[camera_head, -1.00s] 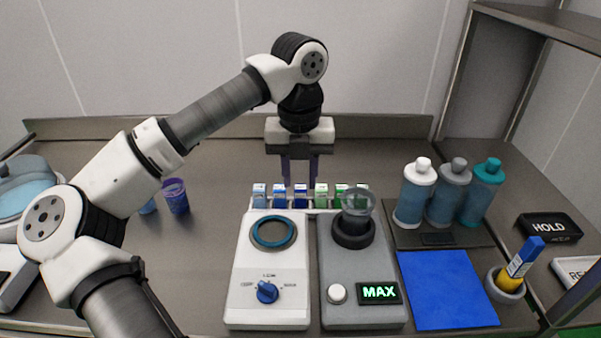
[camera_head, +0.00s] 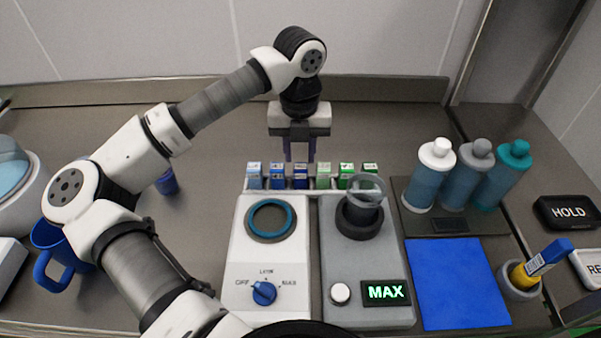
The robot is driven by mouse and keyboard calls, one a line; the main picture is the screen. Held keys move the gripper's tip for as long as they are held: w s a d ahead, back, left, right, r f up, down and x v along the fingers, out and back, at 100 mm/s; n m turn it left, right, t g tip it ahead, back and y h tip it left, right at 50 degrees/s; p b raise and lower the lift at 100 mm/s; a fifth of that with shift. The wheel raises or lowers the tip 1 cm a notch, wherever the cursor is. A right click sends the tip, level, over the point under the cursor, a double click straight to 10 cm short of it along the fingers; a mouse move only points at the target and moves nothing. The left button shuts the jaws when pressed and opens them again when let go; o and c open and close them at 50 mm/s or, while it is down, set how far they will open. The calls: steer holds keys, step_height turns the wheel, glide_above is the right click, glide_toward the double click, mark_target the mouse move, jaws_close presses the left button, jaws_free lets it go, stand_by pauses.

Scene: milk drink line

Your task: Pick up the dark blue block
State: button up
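The dark blue block (camera_head: 300,177) stands in a row of small coloured blocks in a rack behind the two white and grey devices. It is third from the left, between a medium blue block (camera_head: 277,177) and a pale green block (camera_head: 323,177). My gripper (camera_head: 300,157) points down just above and behind the dark blue block, roughly in line with it. Its two dark fingers are apart, with nothing seen between them. The finger ends reach the top edge of the block row in the picture, so I cannot tell whether they touch it.
A white device (camera_head: 242,285) with a blue knob and a grey device (camera_head: 366,262) reading MAX stand in front of the rack. Several bottles (camera_head: 427,180) stand right, behind a blue mat (camera_head: 457,280). A blue mug (camera_head: 55,250) is at left. The counter behind the blocks looks clear.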

mark_target(301, 166)
steer(key=shift+s+d+f+p, duration=0.1)
steer(key=shift+f+p, duration=0.45)
steer(key=shift+f, duration=0.9)
steer(key=shift+s+f+p, duration=0.1)
steer(key=shift+f+p, duration=0.45)
steer(key=shift+f, duration=0.85)
steer(key=c, duration=0.6)
